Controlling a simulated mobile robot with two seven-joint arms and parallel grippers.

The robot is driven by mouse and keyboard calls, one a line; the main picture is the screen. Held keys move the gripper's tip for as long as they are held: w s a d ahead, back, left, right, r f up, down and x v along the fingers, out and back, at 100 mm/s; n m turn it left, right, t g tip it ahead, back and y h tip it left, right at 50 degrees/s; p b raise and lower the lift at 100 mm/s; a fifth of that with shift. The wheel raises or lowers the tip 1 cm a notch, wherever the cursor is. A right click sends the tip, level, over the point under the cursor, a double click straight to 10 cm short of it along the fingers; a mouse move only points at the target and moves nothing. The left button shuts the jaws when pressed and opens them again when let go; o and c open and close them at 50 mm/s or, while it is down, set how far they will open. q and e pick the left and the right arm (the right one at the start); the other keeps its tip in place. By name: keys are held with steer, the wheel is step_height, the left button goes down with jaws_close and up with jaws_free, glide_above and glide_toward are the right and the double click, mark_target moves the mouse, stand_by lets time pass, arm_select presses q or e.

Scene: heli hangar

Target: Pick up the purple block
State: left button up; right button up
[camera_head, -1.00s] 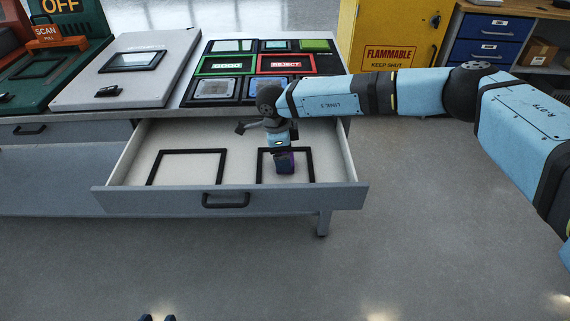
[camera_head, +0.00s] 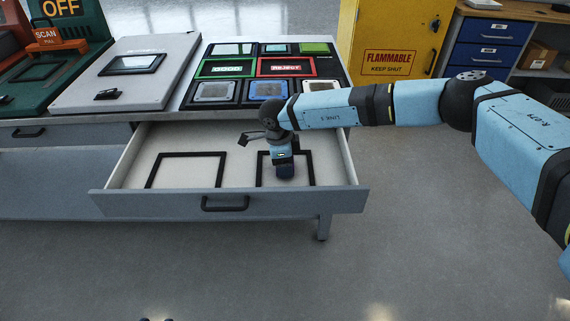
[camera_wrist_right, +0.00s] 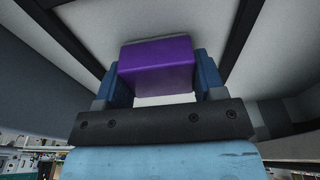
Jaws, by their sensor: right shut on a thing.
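The purple block (camera_wrist_right: 157,65) shows in the right wrist view between the two blue fingers of my right gripper (camera_wrist_right: 160,80). The fingers touch it on both sides, so the gripper is shut on it. In the head view my right gripper (camera_head: 285,172) points down into the open drawer (camera_head: 230,174), inside the right black square frame (camera_head: 311,168). The block is hidden by the gripper in the head view. I cannot tell whether the block touches the drawer floor. My left gripper is not in view.
A second black frame (camera_head: 220,170) lies empty at the drawer's left. The drawer's front wall (camera_head: 150,203) and side walls surround the gripper. Above is a worktop with GOOD (camera_head: 227,66) and REJECT (camera_head: 285,66) pads. A yellow cabinet (camera_head: 390,40) stands behind.

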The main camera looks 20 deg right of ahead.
step_height(320, 180, up, 20)
steer(key=p, duration=0.3)
steer(key=shift+f, duration=0.1)
